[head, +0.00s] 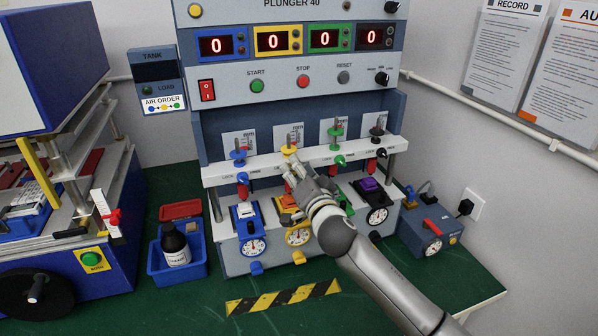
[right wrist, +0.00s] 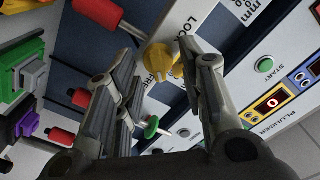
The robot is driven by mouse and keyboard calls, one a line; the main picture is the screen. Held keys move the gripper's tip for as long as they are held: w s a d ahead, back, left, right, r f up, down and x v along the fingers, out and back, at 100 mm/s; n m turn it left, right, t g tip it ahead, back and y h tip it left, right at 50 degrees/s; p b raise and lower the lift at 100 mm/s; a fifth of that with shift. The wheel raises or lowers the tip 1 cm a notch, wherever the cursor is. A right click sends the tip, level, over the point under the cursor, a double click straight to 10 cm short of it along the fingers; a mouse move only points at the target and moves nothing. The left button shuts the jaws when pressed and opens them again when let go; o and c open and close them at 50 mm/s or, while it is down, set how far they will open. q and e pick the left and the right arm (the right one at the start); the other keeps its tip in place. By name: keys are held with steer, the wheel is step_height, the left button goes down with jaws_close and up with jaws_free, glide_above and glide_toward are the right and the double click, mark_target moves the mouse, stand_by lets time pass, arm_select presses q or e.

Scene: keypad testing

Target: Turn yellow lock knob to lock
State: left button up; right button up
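The yellow lock knob (right wrist: 159,60) sits on the white panel between the LOCK and FREE labels in the right wrist view. My right gripper (right wrist: 158,55) is open, with one finger on each side of the knob; the right-hand finger overlaps its edge in the picture, and I cannot tell whether it touches. In the head view my right gripper (head: 291,167) is in front of the yellow station, hiding the lock knob. An upper yellow knob (head: 289,149) shows just above the fingertips. My left gripper is not in view.
A green knob (right wrist: 151,127) is close beside the fingers. Blue (head: 242,178) and black (head: 381,153) knobs flank the row. A blue bin (head: 192,271) with a bottle is at left.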

jaws_close()
steer(key=shift+n, duration=0.3)
steer(key=n+p, duration=0.1)
steer(key=n, duration=0.4)
steer(key=n+p, duration=0.1)
steer(key=n, duration=0.5)
steer(key=a+n+p, duration=0.1)
steer(key=n, duration=0.5)
steer(key=shift+s+a+p, duration=0.1)
steer(key=shift+s+p, duration=0.1)
steer(key=shift+p, duration=0.2)
steer(key=shift+n, duration=0.3)
